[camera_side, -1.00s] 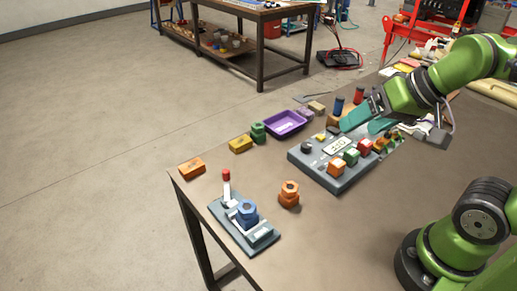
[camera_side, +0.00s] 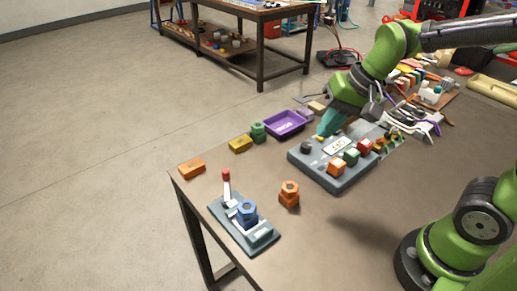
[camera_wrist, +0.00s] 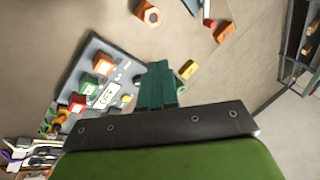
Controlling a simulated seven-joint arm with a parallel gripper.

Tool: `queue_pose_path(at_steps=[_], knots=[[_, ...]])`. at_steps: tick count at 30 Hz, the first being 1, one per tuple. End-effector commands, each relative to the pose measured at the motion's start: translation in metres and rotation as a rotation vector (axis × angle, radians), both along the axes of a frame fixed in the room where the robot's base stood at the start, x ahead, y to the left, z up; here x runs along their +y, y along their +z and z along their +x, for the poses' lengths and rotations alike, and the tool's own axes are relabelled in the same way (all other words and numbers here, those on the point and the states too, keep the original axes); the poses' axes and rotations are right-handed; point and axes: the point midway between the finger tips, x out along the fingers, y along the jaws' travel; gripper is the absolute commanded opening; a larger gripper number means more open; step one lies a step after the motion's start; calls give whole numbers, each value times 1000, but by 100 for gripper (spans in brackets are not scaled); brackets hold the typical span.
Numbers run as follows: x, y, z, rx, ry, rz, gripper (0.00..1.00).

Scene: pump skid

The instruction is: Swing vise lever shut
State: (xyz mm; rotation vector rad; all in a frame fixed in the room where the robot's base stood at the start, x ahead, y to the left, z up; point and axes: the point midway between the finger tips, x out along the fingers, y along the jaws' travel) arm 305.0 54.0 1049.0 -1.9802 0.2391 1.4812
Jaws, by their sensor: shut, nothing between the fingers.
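The vise (camera_side: 243,222) is a grey-blue base plate near the table's front left corner, with a blue nut-shaped part (camera_side: 247,211) between its white parts. Its lever (camera_side: 227,187) stands upright, white with a red tip, at the plate's far left end. My gripper (camera_side: 326,128) is over the far left part of the panel block, well away from the vise, with its teal fingers pointing down. In the wrist view the fingers (camera_wrist: 159,88) are together with nothing between them. A small part of the vise (camera_wrist: 192,5) shows at that view's top edge.
A grey panel block (camera_side: 335,172) with coloured blocks stands mid-table. An orange nut stack (camera_side: 289,194) stands between it and the vise. An orange block (camera_side: 192,169), a yellow block (camera_side: 240,144), green nuts (camera_side: 258,131) and a purple tray (camera_side: 285,123) line the far edge.

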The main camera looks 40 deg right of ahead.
Motion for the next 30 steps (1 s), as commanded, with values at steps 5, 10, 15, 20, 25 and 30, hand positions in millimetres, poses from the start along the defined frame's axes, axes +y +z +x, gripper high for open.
queue_pose_path(at_steps=[5, 10, 15, 20, 25, 30], knots=[[14, -24, 45, 181, -269, 119, 0], [29, -51, 89, 359, -619, 232, 0], [40, -64, 120, 484, -957, 334, 0], [44, -55, 132, 528, -1159, 414, 0], [44, -54, 131, 559, -1249, 436, 0], [44, -54, 130, 560, -1258, 438, 0]])
